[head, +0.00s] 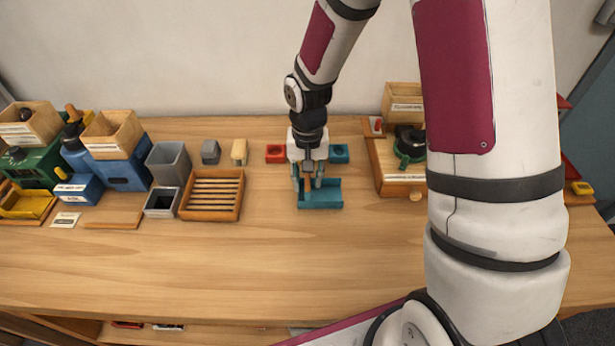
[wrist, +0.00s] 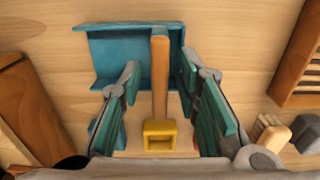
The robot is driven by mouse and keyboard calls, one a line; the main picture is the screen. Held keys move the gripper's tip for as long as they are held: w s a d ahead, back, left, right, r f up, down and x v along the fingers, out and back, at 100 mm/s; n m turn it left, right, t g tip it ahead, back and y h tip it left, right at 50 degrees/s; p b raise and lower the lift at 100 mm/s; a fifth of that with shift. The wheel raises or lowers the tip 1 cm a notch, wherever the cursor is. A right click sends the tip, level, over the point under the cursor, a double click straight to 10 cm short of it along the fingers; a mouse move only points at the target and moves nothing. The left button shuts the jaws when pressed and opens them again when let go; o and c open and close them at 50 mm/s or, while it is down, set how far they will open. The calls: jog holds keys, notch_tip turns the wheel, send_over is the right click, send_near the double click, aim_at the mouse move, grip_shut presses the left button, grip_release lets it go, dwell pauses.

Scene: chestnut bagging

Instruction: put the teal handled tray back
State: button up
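The teal tray (head: 320,195) lies on the table near the middle, below my gripper (head: 308,180). In the wrist view the teal tray (wrist: 115,55) is a shallow open piece with raised edges. A wooden handle (wrist: 160,80) runs from it down the picture. A yellow square piece (wrist: 159,136) shows at the handle's lower end; I cannot tell if it is joined to it. My gripper (wrist: 158,70) is open, its teal-padded fingers either side of the handle with gaps showing. A small teal block (head: 339,153) and a red block (head: 275,153) sit behind the tray.
A slatted wooden tray (head: 212,195) stands left, with grey bins (head: 168,163) and green and blue machines beyond it. A wooden box station (head: 395,170) stands close on the right. A brush (head: 239,150) and a grey block (head: 210,151) lie behind. The front table is clear.

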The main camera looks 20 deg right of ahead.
notch_tip(320, 180, up, 12)
jog(key=s+d+r+n+t, duration=0.1)
jog(key=s+r+t, duration=0.1)
jog(key=s+r, duration=0.6)
jog(key=s+d+r+n+t, duration=0.2)
jog(key=s+r, duration=0.5)
jog(key=s, duration=0.5)
jog(key=shift+s+r+n+t, duration=0.3)
jog(key=shift+r+t, duration=0.1)
jog(key=shift+t, duration=0.1)
jog(key=shift+d, duration=0.2)
